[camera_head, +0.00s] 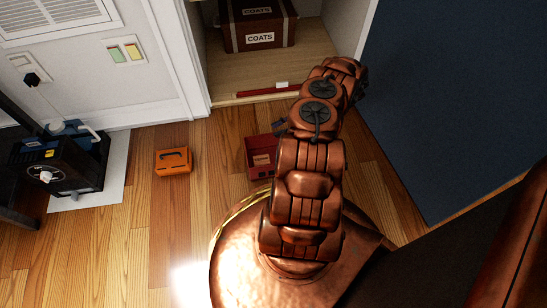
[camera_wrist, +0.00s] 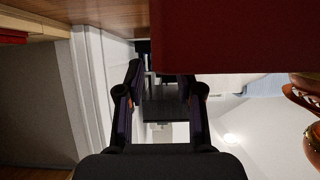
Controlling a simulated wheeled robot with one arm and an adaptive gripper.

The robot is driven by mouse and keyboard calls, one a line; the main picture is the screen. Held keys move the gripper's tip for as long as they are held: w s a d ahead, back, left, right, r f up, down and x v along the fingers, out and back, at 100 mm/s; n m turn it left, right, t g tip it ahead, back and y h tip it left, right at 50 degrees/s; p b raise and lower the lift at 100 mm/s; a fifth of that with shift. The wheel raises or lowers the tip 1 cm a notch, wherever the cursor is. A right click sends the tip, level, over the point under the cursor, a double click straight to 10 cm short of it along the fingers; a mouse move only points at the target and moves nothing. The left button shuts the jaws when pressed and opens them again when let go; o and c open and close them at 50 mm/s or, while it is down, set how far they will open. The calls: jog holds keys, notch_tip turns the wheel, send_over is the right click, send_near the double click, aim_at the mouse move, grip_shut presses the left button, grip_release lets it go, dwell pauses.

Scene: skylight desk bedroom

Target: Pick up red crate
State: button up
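The red crate (camera_head: 260,155) sits on the wooden floor in the head view, just left of my arm, which hides its right side. In the wrist view a large plain red surface (camera_wrist: 235,36), seemingly the crate close up, fills the upper right. My gripper (camera_wrist: 160,74) is open, its two dark fingers spread with no object visible between them. The right finger's tip meets the lower edge of the red surface; I cannot tell whether they touch. In the head view my gripper is mostly hidden by the arm.
An orange box (camera_head: 173,162) lies on the floor to the left. A black machine (camera_head: 60,165) stands on a pale mat (camera_head: 117,170) farther left. An open closet holds a brown box marked COATS (camera_head: 259,22). A dark blue panel (camera_head: 450,90) stands at right.

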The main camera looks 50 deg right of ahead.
aim_at(272, 133)
jog(key=b+x, duration=0.2)
jog(key=x, duration=0.2)
jog(key=shift+s+a+f, duration=0.1)
jog(key=shift+a+f, duration=0.05)
jog(key=shift+f, duration=0.05)
grip_shut()
jog(key=shift+r, duration=0.1)
dwell(0.5)
